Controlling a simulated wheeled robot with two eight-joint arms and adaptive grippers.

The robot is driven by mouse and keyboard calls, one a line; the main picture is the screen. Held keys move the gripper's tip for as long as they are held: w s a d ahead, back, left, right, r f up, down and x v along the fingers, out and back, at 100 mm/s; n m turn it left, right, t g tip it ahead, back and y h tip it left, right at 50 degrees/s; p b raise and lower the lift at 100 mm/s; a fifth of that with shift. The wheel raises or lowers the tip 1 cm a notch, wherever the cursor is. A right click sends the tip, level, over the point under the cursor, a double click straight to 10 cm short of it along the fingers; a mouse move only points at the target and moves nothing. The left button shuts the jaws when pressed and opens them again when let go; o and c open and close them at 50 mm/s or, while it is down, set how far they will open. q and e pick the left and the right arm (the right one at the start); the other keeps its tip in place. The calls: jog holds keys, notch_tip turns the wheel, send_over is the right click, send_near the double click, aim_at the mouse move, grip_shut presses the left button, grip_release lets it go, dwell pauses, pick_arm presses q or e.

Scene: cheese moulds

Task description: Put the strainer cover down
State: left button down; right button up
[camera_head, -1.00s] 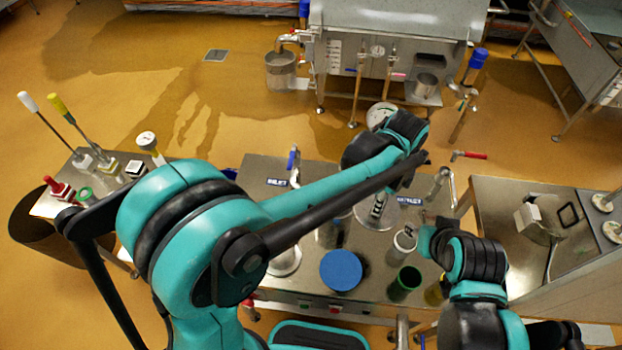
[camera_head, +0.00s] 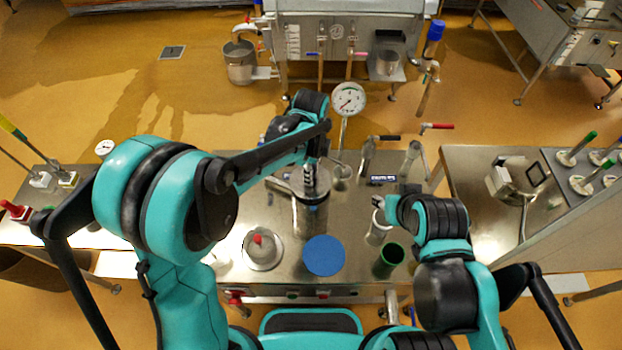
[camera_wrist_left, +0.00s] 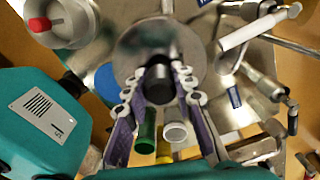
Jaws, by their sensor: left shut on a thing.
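My left gripper (camera_head: 312,172) is above the middle of the steel table, over a tall metal cylinder (camera_head: 312,218). In the left wrist view its fingers (camera_wrist_left: 158,92) are shut on a black knob (camera_wrist_left: 158,82) on a round metal disc, which I take to be the strainer cover (camera_wrist_left: 135,65).
On the steel table (camera_head: 290,276) are a blue disc (camera_head: 324,255), a green cup (camera_head: 390,260) and a metal lid with a red knob (camera_head: 262,249). A dial gauge (camera_head: 348,100) and pipe handles stand behind.

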pick_arm(q)
notch_tip(320, 180, down, 3)
jog(key=shift+f+b, duration=0.2)
jog(key=shift+b, duration=0.15)
jog(key=shift+r, duration=0.1)
jog(key=shift+f+b, duration=0.3)
jog(key=shift+f, duration=0.1)
jog(key=c, duration=1.3)
grip_release()
jog(key=shift+r, duration=0.1)
jog(key=shift+o, duration=0.2)
